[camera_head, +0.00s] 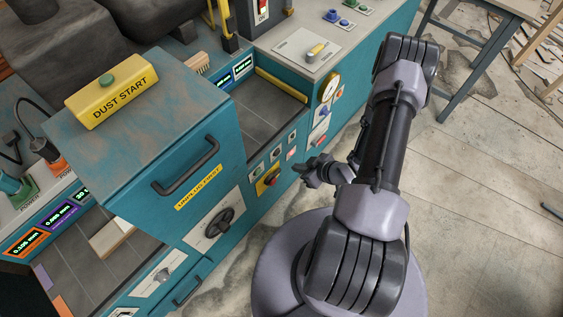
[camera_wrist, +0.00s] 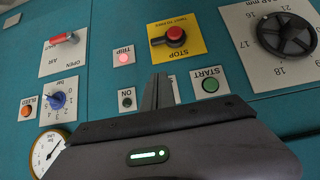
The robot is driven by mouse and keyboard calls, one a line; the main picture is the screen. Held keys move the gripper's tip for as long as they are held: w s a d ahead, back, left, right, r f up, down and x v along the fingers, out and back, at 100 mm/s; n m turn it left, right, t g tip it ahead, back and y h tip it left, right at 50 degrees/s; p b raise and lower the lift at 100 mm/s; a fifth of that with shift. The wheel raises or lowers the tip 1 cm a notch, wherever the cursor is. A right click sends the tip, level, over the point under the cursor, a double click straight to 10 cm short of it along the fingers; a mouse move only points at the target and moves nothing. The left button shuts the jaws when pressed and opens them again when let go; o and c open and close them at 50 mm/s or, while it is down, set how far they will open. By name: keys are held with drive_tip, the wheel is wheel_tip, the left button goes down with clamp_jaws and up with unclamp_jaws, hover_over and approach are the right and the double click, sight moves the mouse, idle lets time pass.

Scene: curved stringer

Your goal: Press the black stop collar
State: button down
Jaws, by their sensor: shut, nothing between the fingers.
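The black stop collar (camera_wrist: 168,44) surrounds a red button (camera_wrist: 176,34) on a yellow plate marked STOP (camera_wrist: 190,46) in the wrist view, where the lettering is upside down. In the head view the yellow stop plate (camera_head: 262,186) is on the teal cabinet's front; the collar is too small to make out well there. My gripper (camera_wrist: 158,78) is shut and empty, its fingertips pointing toward the panel, just below the yellow plate in the wrist view. In the head view my gripper (camera_head: 300,168) is to the right of the stop plate, apart from it.
Near my fingers are a green START button (camera_wrist: 210,85), an ON button (camera_wrist: 127,101) and a lit TRIP lamp (camera_wrist: 124,58). A black handwheel (camera_wrist: 285,36), a blue knob (camera_wrist: 57,100), a red lever (camera_wrist: 64,38) and a gauge (camera_wrist: 47,152) are farther out. Open floor (camera_head: 470,200) lies right.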

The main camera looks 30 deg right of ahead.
drive_tip(key=b, duration=0.4)
hover_over(277, 169)
drive_tip(key=s, duration=0.3)
drive_tip(key=f, duration=0.5)
drive_tip(key=d+f, duration=0.1)
drive_tip(key=f, duration=0.2)
drive_tip(key=shift+w, duration=0.1)
wheel_tip(277, 169, down, 2)
drive_tip(key=shift+f+b, duration=0.2)
drive_tip(key=shift+b, duration=0.35)
drive_tip(key=shift+f, duration=0.4)
